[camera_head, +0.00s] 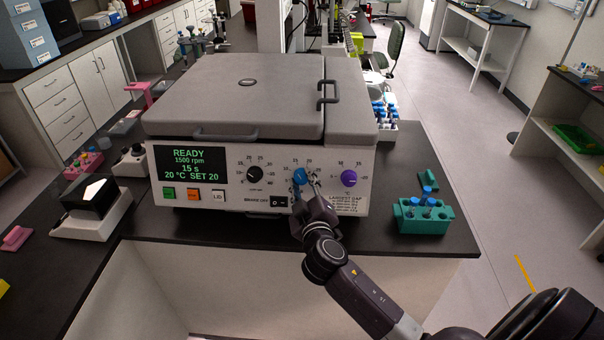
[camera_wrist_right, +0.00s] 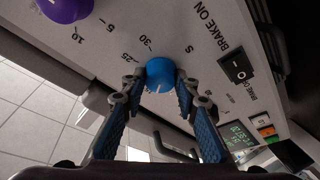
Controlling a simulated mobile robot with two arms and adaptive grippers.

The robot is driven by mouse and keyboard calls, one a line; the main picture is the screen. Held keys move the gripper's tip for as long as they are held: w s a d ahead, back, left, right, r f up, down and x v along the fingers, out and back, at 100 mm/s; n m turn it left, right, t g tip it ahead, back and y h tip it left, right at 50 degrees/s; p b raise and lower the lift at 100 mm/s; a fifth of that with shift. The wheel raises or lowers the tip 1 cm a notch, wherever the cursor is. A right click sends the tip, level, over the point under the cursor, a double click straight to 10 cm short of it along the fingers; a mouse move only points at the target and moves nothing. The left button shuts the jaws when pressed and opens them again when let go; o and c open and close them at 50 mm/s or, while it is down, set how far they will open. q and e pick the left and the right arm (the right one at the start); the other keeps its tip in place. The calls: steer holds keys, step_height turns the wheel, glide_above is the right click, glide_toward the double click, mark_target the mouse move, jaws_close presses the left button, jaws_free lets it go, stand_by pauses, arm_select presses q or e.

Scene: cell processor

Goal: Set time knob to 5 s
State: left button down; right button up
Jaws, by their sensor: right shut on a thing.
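The cell processor (camera_head: 232,100) stands on the dark bench with its front panel facing me. Its display (camera_head: 188,164) reads READY, 1500 rpm, 15 s, 20 °C, SET 20. The blue time knob (camera_head: 299,176) is on the panel, between the black knob (camera_head: 255,174) and the purple knob (camera_head: 349,178). My right gripper (camera_head: 306,185) is at the blue knob. In the right wrist view its two fingers are shut on either side of the blue knob (camera_wrist_right: 160,73), whose white mark faces the gripper. My left gripper is not in view.
A teal tube rack (camera_head: 422,216) stands on the bench to the right. A black-and-white device (camera_head: 92,206) stands at the left. The lid is closed.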

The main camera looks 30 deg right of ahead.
steer(key=n+p, duration=0.1)
steer(key=n+y+p, duration=0.1)
steer(key=n, duration=0.1)
steer(key=shift+r, duration=0.25)
steer(key=shift+n+g+y+p, duration=0.3)
steer(key=shift+n, duration=0.8)
steer(key=n, duration=0.2)
steer(key=shift+d+f+n+g+y, duration=0.1)
steer(key=shift+n+g+y, duration=0.2)
steer(key=shift+n+g, duration=0.1)
steer(key=n, duration=0.3)
steer(key=shift+n+g, duration=0.3)
steer(key=shift+g, duration=0.1)
steer(key=n+g, duration=0.1)
steer(key=n, duration=0.3)
steer(key=shift+g, duration=0.3)
steer(key=o, duration=1.1)
steer(key=shift+o, duration=0.2)
